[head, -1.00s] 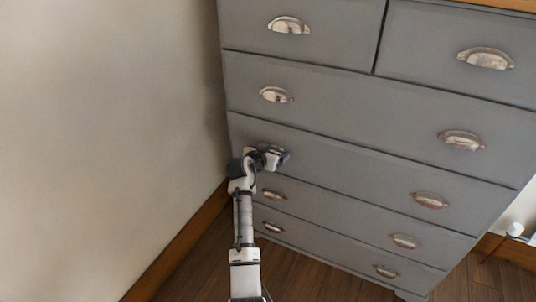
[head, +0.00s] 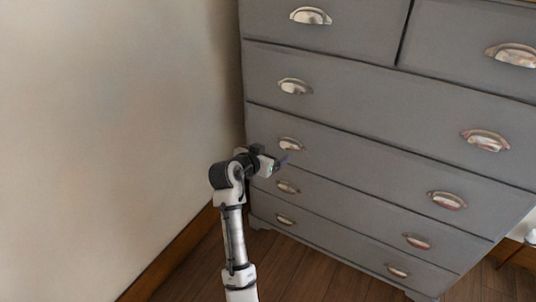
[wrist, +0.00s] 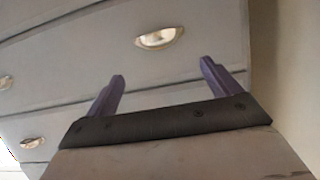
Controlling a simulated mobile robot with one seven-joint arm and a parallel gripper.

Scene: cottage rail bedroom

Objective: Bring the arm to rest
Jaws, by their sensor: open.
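My gripper (head: 284,162) is at the end of my raised white and black arm, in front of the left side of a grey chest of drawers (head: 350,115). In the wrist view my gripper (wrist: 162,90) shows two purple fingers spread wide apart with nothing between them. A metal cup handle (wrist: 159,38) lies beyond the fingers, apart from them. In the head view a handle (head: 291,144) shows just above and beside the gripper. The drawers in view look shut.
A plain pale wall (head: 110,120) with a wooden skirting board (head: 175,255) stands close on the left of my arm. Dark wooden floor (head: 300,275) shows below the chest. A small white object (head: 531,237) is at the far right edge.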

